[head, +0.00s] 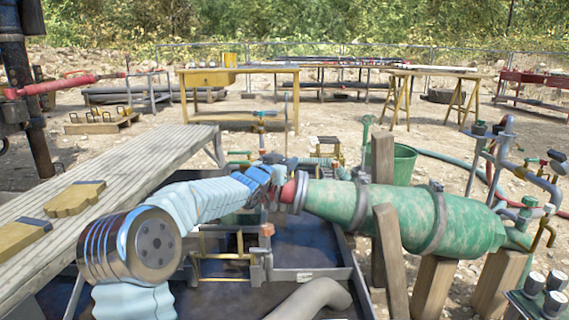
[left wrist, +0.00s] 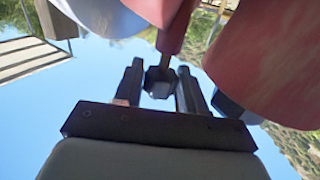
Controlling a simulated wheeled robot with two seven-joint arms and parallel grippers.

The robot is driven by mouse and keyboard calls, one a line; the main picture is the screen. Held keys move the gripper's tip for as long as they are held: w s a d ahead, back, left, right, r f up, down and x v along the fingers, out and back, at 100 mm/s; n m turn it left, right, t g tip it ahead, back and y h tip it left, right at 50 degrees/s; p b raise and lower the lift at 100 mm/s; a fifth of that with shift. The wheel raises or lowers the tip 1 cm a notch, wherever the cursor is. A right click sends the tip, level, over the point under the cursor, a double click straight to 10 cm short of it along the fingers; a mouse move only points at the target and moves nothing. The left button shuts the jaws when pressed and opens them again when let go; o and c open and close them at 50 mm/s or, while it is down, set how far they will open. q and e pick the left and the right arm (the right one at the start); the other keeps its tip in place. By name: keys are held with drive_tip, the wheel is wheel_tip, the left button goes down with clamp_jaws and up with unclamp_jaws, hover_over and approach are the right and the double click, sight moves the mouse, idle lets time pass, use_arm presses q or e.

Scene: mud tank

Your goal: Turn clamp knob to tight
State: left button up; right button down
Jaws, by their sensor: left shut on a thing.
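The clamp knob (left wrist: 160,80) is a small dark faceted piece on a dark red stem in the left wrist view. My left gripper (left wrist: 160,88) has its two black fingers on either side of it, shut on it. In the head view my left gripper (head: 276,178) is at the red collar (head: 289,192) on the left end of the mottled green cylinder (head: 390,215). The knob is hidden there behind my gripper and arm. I cannot tell how far the knob is turned. My right gripper is in neither view.
Wooden posts (head: 394,250) and grey bands hold the green cylinder. A plank table (head: 100,190) with yellow blocks stands at the left. A dark tray (head: 310,275) with a brass frame lies below my arm. Pipes and valves (head: 510,150) crowd the right. A green bucket (head: 402,165) stands behind.

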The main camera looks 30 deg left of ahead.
use_arm(q)
drive_tip(key=o, duration=0.9)
drive_tip(key=s, duration=1.3)
drive_tip(key=shift+s+d+p, duration=0.3)
drive_tip(key=shift+s+d, duration=0.1)
drive_tip(key=shift+o, duration=0.3)
